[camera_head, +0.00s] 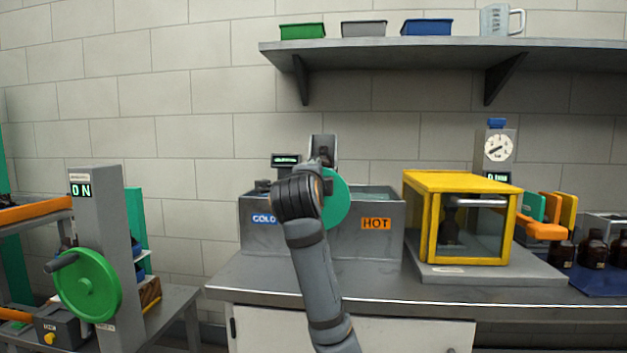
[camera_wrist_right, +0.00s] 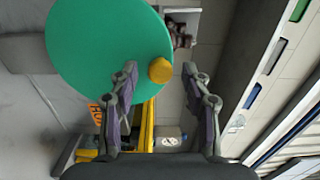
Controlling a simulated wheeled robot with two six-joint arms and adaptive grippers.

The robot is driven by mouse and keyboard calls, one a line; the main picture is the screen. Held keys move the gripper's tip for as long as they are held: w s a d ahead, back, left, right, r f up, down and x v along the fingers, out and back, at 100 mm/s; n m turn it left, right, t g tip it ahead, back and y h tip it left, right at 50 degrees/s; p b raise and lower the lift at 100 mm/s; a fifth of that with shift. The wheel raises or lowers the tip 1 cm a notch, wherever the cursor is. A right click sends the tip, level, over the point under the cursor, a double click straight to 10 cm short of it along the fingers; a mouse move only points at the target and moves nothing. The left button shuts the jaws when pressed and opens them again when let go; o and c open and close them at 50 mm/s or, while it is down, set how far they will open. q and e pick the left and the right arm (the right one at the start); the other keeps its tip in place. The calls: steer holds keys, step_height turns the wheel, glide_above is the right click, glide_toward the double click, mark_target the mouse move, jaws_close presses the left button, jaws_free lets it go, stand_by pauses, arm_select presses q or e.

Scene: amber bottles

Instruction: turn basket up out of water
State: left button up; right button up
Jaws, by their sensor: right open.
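A round green disc (camera_head: 337,199) stands at the front of a grey tank labelled COLD and HOT (camera_head: 378,215) in the head view. In the right wrist view the disc (camera_wrist_right: 105,45) carries a yellow knob (camera_wrist_right: 160,70) near its rim. My right gripper (camera_wrist_right: 160,73) is open, its fingers on either side of the knob with visible gaps. In the head view my right wrist covers part of the disc and hides the fingers. Water shows in the HOT side. I cannot make out the basket. My left gripper is not in view.
A yellow-framed box (camera_head: 460,215) stands right of the tank, with a dial gauge (camera_head: 498,148) behind. Brown bottles (camera_head: 593,249) stand at far right. A stand with a green handwheel (camera_head: 88,285) reads ON at left. A shelf (camera_head: 440,42) with trays hangs above.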

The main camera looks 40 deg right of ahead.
steer(key=v, duration=1.1)
steer(key=shift+s+a, duration=0.2)
steer(key=shift+s, duration=0.05)
